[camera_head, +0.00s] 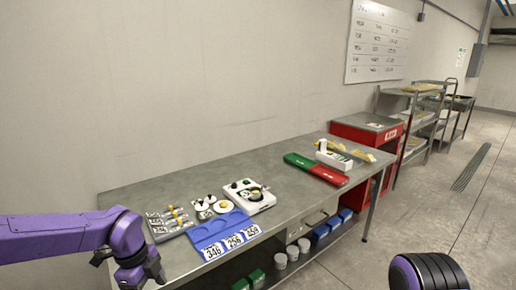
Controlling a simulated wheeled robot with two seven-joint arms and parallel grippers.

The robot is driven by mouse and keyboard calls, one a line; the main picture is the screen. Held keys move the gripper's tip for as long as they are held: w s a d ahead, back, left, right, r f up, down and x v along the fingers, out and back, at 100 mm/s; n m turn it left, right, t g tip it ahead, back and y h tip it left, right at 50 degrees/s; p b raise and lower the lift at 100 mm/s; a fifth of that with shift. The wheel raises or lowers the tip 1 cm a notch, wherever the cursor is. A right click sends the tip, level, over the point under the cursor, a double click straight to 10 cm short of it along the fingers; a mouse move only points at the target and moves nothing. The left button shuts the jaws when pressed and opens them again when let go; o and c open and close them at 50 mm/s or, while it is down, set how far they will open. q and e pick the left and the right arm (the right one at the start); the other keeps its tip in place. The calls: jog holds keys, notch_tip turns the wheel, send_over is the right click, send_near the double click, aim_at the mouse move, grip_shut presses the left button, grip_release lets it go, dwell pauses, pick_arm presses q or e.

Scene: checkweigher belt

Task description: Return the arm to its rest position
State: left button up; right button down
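My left arm comes in from the left edge, purple, bent down at the wrist. My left gripper (140,277) hangs at the bottom left, in front of the table's near left corner. Its fingertips are cut off or too dark to read, so I cannot tell whether it is open or shut. A dark rounded part of mine with purple trim shows at the bottom right. My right gripper is not in view.
The grey table (290,180) holds a blue tray (210,230) with number cards, a grey tray (165,226) with small yellow-topped items, a white device (248,196), and a green and red strip (315,169). Bins stand on the lower shelf. The floor at right is clear.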

pick_arm(q)
jog(key=s+a+f+m+t+y+b, duration=0.15)
jog(key=a+f+m+y, duration=0.4)
jog(key=m, duration=0.75)
jog(key=s+a+f+m+t+y, duration=0.3)
jog(key=f+m, duration=0.5)
jog(key=m, duration=0.5)
jog(key=s+d+f+m+h+b, duration=0.1)
jog(key=s+d+f+m, duration=0.1)
jog(key=s+f+m, duration=0.6)
jog(key=s+d+f+m+g+h+b, duration=0.1)
jog(key=s+f+m+h+b, duration=0.1)
jog(key=s+f+m, duration=0.7)
jog(key=s+m, duration=0.2)
jog(key=s, duration=0.4)
jog(key=shift+s+d+f+m, duration=0.2)
jog(key=shift+d+m, duration=0.1)
jog(key=shift+d, duration=0.1)
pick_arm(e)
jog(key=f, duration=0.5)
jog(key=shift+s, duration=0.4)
pick_arm(q)
jog(key=shift+b, duration=0.3)
